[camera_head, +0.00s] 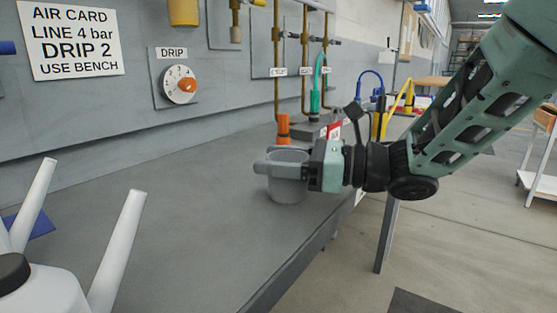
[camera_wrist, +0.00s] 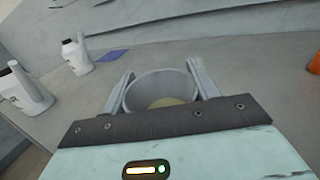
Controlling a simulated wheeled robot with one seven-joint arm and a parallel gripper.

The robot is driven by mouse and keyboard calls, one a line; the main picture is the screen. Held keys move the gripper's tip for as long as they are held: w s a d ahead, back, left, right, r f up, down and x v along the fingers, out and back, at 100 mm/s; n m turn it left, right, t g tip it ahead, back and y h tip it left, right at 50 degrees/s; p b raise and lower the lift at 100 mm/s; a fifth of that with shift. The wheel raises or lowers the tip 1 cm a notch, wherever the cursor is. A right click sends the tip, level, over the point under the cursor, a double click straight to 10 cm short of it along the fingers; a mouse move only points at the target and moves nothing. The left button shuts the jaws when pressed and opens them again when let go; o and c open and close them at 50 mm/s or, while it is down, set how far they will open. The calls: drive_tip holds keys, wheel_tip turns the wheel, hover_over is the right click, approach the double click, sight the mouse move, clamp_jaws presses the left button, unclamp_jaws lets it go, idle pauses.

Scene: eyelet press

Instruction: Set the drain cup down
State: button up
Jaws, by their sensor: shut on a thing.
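The drain cup (camera_head: 287,187) is a grey, round, open-topped cup at the right part of the grey bench in the head view. My gripper (camera_head: 268,168) is shut on it, with one finger on each side of its upper part. In the wrist view the cup (camera_wrist: 160,88) stands between the two fingers (camera_wrist: 160,80), and something yellowish shows inside it. The cup looks upright. Its base is at or close to the bench top; I cannot tell whether it touches.
The grey bench (camera_head: 190,215) is clear left of the cup. An orange fitting (camera_head: 283,128) stands just behind it. White bottles with spouts (camera_head: 45,285) stand at the near left, beside a blue patch (camera_head: 35,225). A DRIP dial (camera_head: 180,85) and pipes (camera_head: 277,60) are on the back wall.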

drive_tip(key=o, duration=1)
drive_tip(key=shift+r, duration=0.1)
drive_tip(key=v, duration=1.2)
drive_tip(key=shift+b, duration=0.35)
